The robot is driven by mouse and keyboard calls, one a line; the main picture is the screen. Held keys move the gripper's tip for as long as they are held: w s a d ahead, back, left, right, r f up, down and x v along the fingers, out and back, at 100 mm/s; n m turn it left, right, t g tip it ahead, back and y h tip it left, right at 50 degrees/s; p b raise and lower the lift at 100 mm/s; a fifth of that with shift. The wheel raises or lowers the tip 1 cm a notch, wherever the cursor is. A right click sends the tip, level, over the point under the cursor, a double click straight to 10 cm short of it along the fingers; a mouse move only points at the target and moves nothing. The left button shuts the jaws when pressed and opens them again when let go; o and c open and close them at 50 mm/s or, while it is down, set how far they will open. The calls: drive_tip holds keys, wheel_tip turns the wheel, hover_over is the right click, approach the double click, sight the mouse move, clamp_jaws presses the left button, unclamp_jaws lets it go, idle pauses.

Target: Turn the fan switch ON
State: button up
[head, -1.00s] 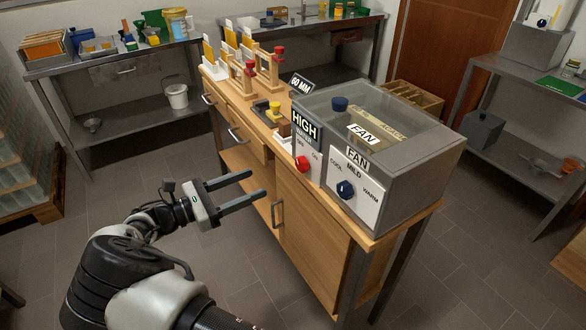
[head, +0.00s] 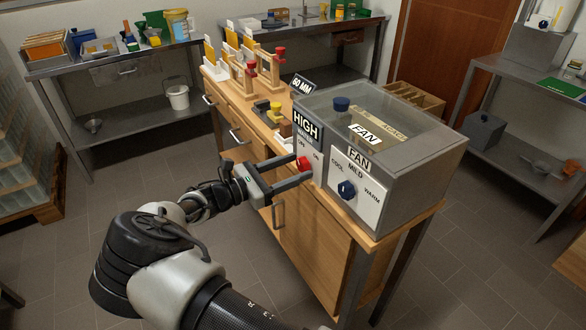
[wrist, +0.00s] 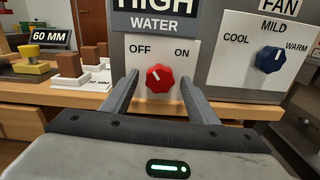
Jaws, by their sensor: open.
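The grey control box (head: 420,185) stands at the right end of the wooden bench. A panel marked HIGH WATER carries a red knob (head: 304,162) with OFF at its left and ON at its right. In the wrist view the red knob (wrist: 160,77) has its white mark tilted up-left, toward OFF. A white panel marked FAN carries a blue knob (head: 347,189) with COOL, MILD and WARM; it also shows in the wrist view (wrist: 271,60). My gripper (head: 298,169) is open in front of the red knob, one finger on each side; contact is not clear.
Wooden frames (head: 241,72) and small blocks stand left of the box. A 60 MM sign (head: 303,84) stands behind. Floor before the bench is clear.

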drive_tip(key=c, duration=1)
drive_tip(key=shift+c, duration=0.2)
drive_tip(key=shift+m, duration=0.3)
drive_tip(key=m, duration=0.2)
drive_tip(key=shift+f+m+b, duration=0.1)
drive_tip(key=shift+m+b, duration=0.3)
drive_tip(key=m+b, duration=0.1)
drive_tip(key=m, duration=0.2)
drive_tip(key=shift+m, duration=0.3)
drive_tip(key=m+b, duration=0.1)
drive_tip(key=m, duration=0.3)
drive_tip(key=shift+s+b, duration=0.1)
drive_tip(key=shift+b, duration=0.25)
drive_tip(key=shift+m+b, duration=0.45)
drive_tip(key=shift+m, duration=0.85)
